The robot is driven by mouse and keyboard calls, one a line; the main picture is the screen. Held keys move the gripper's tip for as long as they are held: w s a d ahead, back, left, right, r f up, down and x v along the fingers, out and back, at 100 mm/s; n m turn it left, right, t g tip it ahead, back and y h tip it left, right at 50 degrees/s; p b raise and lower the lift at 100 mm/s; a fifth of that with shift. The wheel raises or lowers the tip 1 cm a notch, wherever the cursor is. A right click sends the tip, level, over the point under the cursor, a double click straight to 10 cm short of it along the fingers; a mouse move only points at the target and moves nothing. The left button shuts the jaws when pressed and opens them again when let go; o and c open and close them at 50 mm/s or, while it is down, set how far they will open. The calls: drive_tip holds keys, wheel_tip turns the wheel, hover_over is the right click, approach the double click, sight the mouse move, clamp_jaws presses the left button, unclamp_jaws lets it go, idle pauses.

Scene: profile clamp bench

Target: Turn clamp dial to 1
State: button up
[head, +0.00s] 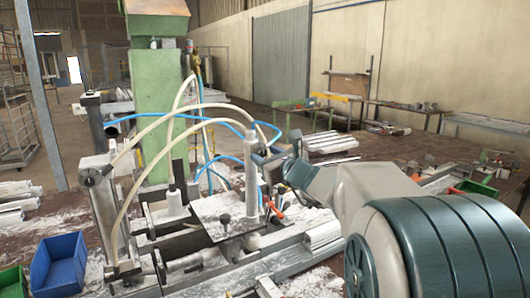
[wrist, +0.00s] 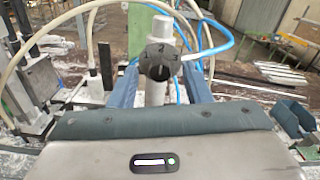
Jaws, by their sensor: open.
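The clamp dial (wrist: 159,62) is a dark round knob on a white upright cylinder (wrist: 155,92). The numbers 1, 2 and 3 show across its top, with 1 at left, 2 in the middle and 3 at right. I cannot make out which number it is set to. My gripper (wrist: 160,78) is open, with its blue fingers on either side of the cylinder, just below the knob in the picture. I cannot tell whether they touch it. In the head view my gripper (head: 272,158) is at the cylinder (head: 251,178) and hides the dial.
Pale and blue hoses (head: 205,107) arch over the clamp bench close to my gripper. A green machine column (head: 160,105) stands behind. A blue bin (head: 58,268) is at front left. Metal profiles (head: 330,142) lie on the table behind my gripper.

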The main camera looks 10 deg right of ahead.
drive_tip(key=shift+w+a, duration=0.15)
drive_tip(key=shift+w, duration=0.25)
clamp_jaws()
